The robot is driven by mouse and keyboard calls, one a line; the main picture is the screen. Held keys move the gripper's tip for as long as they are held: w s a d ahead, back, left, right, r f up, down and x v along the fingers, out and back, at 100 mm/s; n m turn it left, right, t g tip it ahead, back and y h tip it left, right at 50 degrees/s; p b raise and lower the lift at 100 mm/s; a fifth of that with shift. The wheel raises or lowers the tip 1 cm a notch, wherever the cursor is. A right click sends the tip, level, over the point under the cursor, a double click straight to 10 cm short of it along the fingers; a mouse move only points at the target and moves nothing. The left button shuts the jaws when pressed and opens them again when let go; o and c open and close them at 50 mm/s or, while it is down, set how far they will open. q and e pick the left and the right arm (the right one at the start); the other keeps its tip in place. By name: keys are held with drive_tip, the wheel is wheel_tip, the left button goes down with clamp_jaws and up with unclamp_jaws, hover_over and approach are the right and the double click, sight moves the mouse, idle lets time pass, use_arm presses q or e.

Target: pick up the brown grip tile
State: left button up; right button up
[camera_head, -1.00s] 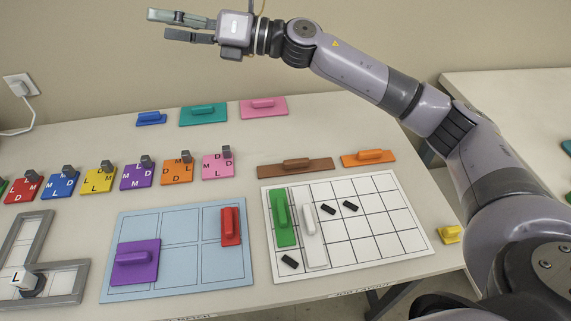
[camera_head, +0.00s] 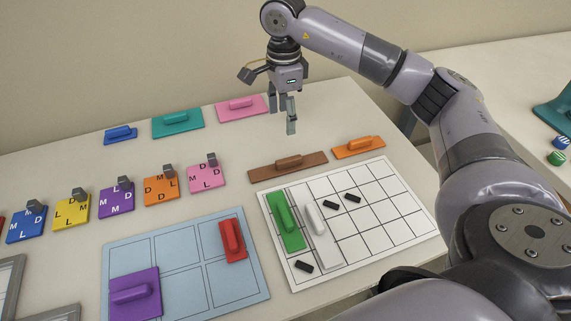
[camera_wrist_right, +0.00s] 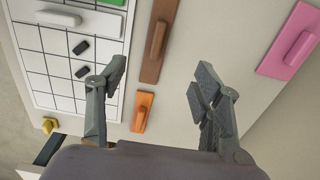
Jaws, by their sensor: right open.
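The brown grip tile (camera_head: 287,166) is a long flat strip with a raised brown handle. It lies on the table just above the white grid board in the head view, left of the orange grip tile (camera_head: 358,147). In the right wrist view the brown tile (camera_wrist_right: 158,45) shows at the top, between and beyond the fingers. My right gripper (camera_head: 287,123) points down, open and empty, above the table behind the brown tile. Its two fingers are spread in the right wrist view (camera_wrist_right: 160,90). My left gripper is in neither view.
The white grid board (camera_head: 375,221) holds a green tile (camera_head: 285,221), a white tile and small black pieces. The light-blue board (camera_head: 185,292) holds purple and red tiles. Pink (camera_head: 241,108), teal (camera_head: 177,123) and blue tiles lie along the back. Lettered squares stand to the left.

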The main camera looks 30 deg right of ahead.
drive_tip(key=p, duration=0.2)
approach(287, 159)
drive_tip(key=f, duration=0.5)
drive_tip(key=shift+w+a, duration=0.1)
drive_tip(key=shift+a, duration=0.2)
drive_tip(key=f, duration=0.3)
drive_tip(key=f+p, duration=0.1)
drive_tip(key=f, duration=0.1)
drive_tip(key=shift+d, duration=0.25)
drive_tip(key=shift+f, duration=0.25)
clamp_jaws()
